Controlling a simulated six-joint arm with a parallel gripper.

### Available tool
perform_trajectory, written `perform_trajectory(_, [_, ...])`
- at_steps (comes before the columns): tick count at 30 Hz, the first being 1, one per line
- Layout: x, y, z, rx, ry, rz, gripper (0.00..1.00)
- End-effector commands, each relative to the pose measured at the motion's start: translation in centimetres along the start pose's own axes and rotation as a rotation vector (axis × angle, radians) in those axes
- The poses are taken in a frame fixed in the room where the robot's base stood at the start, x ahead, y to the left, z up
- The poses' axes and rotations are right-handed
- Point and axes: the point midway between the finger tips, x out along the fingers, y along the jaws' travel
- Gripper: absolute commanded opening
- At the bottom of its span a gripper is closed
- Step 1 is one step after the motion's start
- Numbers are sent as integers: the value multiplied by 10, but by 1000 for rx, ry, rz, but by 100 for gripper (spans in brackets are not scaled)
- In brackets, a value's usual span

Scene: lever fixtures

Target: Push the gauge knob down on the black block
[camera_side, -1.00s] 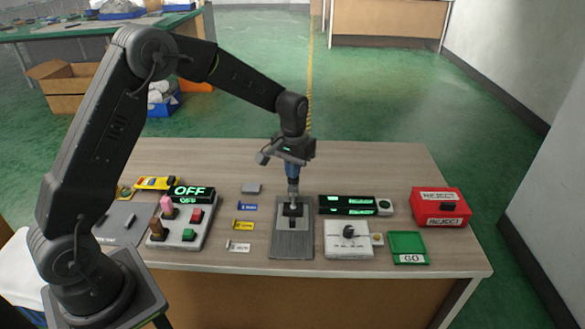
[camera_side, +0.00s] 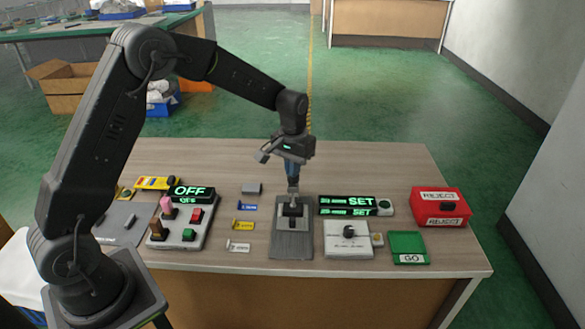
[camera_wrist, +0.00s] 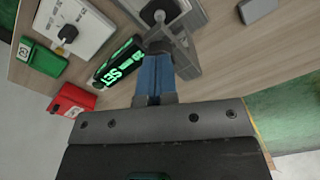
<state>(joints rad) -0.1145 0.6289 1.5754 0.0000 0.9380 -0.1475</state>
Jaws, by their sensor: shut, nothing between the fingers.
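A black block (camera_side: 293,211) sits on a long grey ribbed plate (camera_side: 292,246) near the table's middle. My gripper (camera_side: 292,191) points straight down over the block, its jaws shut with nothing between them. Its tips are at or just above the block's top; they hide the knob there, so I cannot tell contact or how low it sits. In the wrist view the blue fingers (camera_wrist: 163,47) reach to a black round part (camera_wrist: 162,13) on the pale base. The display (camera_side: 348,205) right of the block reads SET in green; it also shows in the wrist view (camera_wrist: 118,67).
Right of the plate stand a white box (camera_side: 341,248) with a dark knob, a green GO tray (camera_side: 408,242) and a red REJECT box (camera_side: 438,210). Left are small labels (camera_side: 243,224), a button panel (camera_side: 181,236) and an OFF display (camera_side: 191,193).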

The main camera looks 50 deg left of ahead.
Motion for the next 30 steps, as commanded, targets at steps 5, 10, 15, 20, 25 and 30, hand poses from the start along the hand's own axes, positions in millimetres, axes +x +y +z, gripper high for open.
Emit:
perform_trajectory(5, [-15,0,0,0,1,0,0])
perform_trajectory(10, [-28,0,0,0,2,0,0])
perform_trajectory(15, [-41,0,0,0,2,0,0])
perform_trajectory(20, [-54,0,0,0,3,0,0])
perform_trajectory(25, [-66,0,0,0,3,0,0])
perform_trajectory(30, [-80,0,0,0,3,1,0])
